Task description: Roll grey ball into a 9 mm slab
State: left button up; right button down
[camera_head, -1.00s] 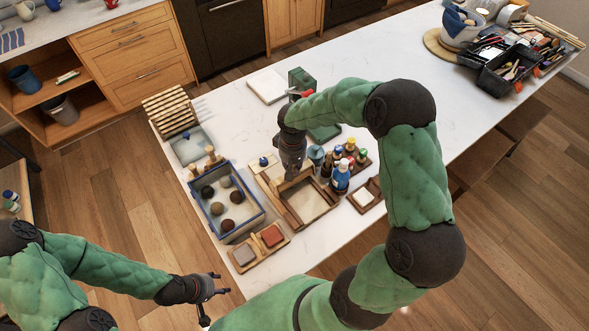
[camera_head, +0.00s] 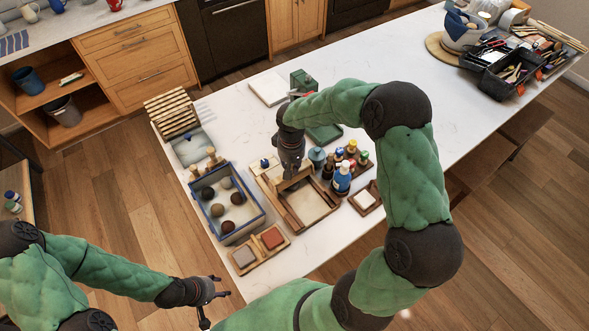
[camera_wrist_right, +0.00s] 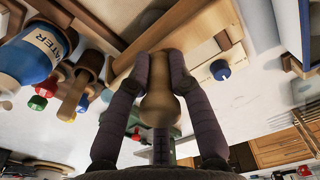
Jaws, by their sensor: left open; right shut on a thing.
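My right gripper (camera_head: 290,164) is over the back edge of a wooden-framed rolling board (camera_head: 312,203) with a pale bed. In the right wrist view, the right gripper (camera_wrist_right: 163,62) is shut on a tan wooden handle (camera_wrist_right: 160,108), seemingly that of a rolling pin; the pin's body is hard to make out. Several clay balls lie in the blue-rimmed tray (camera_head: 258,222) left of the board; a greyish one (camera_head: 218,210) is among them, though shades are hard to tell. I cannot see a ball or slab on the board. My left gripper (camera_head: 219,294) is open and empty, off the table's front edge.
Bottles, including a blue water bottle (camera_head: 341,180), stand close right of the board; the bottle also shows in the wrist view (camera_wrist_right: 35,50). A two-block wooden holder (camera_head: 258,250) is in front. Wooden slats (camera_head: 172,115) stand back left.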

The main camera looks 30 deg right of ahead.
jog(key=shift+s+f, duration=0.15)
jog(key=shift+f, duration=0.25)
jog(key=shift+w+a+r, duration=0.1)
jog(key=shift+w+r, duration=0.1)
jog(key=shift+w, duration=0.5)
jog(key=shift+w+f+b, duration=0.15)
jog(key=shift+w+b, duration=0.05)
jog(key=shift+b, duration=0.1)
jog(key=shift+s, duration=0.1)
jog(key=shift+s+d, duration=0.2)
jog(key=shift+s, duration=0.6)
